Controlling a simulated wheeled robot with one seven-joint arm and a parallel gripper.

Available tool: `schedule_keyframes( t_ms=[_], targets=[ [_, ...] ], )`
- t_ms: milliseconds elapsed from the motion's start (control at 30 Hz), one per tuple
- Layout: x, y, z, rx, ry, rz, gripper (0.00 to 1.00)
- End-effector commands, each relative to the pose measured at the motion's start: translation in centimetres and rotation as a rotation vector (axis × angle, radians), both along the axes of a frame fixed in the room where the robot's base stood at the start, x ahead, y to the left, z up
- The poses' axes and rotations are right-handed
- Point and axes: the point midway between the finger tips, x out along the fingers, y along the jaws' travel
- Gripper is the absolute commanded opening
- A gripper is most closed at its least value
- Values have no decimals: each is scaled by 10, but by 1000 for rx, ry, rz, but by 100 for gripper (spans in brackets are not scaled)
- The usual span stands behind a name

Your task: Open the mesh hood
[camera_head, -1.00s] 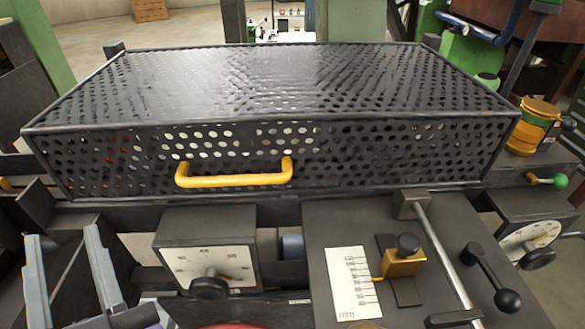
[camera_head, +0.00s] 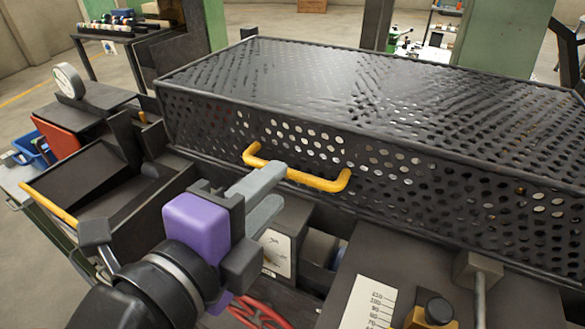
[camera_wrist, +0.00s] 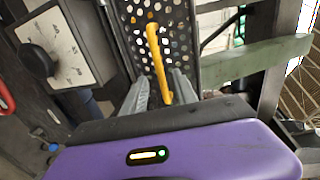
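The mesh hood (camera_head: 370,85) is a black perforated box cover. It lies level and shut on the machine in the head view. Its yellow bar handle (camera_head: 318,180) is on the front face. My gripper (camera_head: 272,180), with a purple body and grey fingers, reaches up to the handle from the front left. In the wrist view my gripper (camera_wrist: 160,88) has its fingers apart, with the yellow handle (camera_wrist: 158,60) showing between them. I see no clear contact. The fingers hide a little of the handle in the head view. Part of the perforated hood (camera_wrist: 165,15) shows behind the handle.
A dial box (camera_head: 283,240) sits below the handle, close to my gripper. A plate with a white scale (camera_head: 365,303) and a brass slider (camera_head: 430,310) lies at lower right. A dark tray (camera_head: 85,185) and a round gauge (camera_head: 68,80) stand at left.

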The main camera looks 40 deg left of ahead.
Motion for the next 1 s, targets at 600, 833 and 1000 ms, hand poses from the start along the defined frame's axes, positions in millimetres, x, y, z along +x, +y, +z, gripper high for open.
schedule_keyframes(
  t_ms=[600, 833, 1000],
  targets=[
    [54, 13, -11, -1, -1, 1, 34],
    [54, 13, -11, -1, -1, 1, 15],
    [54, 13, -12, -2, -2, 2, 0]
  ],
)
